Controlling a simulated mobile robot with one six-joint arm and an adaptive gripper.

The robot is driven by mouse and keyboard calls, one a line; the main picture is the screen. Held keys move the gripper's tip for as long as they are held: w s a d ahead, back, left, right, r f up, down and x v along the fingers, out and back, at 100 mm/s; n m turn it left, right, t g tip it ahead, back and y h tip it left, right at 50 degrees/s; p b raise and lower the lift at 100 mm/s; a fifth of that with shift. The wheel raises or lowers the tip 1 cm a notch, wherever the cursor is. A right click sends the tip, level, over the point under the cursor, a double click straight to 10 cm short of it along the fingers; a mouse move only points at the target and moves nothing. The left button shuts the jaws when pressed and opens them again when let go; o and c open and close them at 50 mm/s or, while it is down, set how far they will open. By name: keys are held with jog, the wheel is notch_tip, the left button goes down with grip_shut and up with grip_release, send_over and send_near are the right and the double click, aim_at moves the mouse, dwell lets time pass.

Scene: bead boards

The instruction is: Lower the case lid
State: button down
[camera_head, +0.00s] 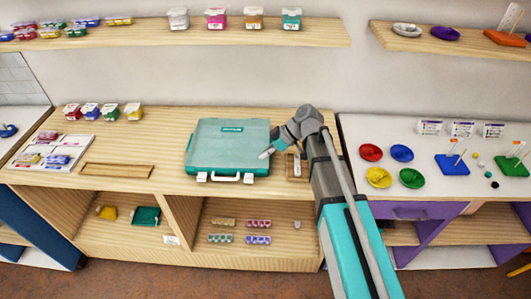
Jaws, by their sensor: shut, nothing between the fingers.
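A teal case (228,173) stands on the wooden counter, with a white handle and two white latches along its front edge. Its pale, see-through lid (225,145) has a small dark label near the back edge. The lid looks laid over the case, but I cannot tell whether it is fully flush. My gripper (265,154) is shut and empty at the right side of the lid. It is over or beside the lid's right edge; I cannot tell whether it touches. My arm hides the counter right of the case.
A shallow wooden tray (117,171) lies left of the case, and small jars (103,111) stand behind it. A small wooden holder (292,165) sits close right, partly behind my arm. A shelf (200,37) with jars runs above. Bowls (380,178) stand on the white right counter.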

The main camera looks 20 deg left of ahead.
aim_at(265, 172)
jog(key=f+b, duration=0.2)
jog(key=f, duration=0.1)
jog(key=shift+s+d+t, duration=0.1)
jog(key=shift+s+t, duration=0.25)
jog(key=shift+t, duration=0.05)
notch_tip(265, 172, down, 3)
jog(key=b, duration=0.3)
jog(key=shift+s+r, duration=0.15)
jog(key=shift+s+d, duration=0.1)
jog(key=shift+d, duration=0.05)
jog(key=shift+s, duration=0.1)
notch_tip(265, 172, up, 4)
jog(key=p, duration=0.4)
jog(key=shift+r, duration=0.25)
jog(key=p+v, duration=0.7)
jog(key=v, duration=0.2)
jog(key=shift+d, duration=0.35)
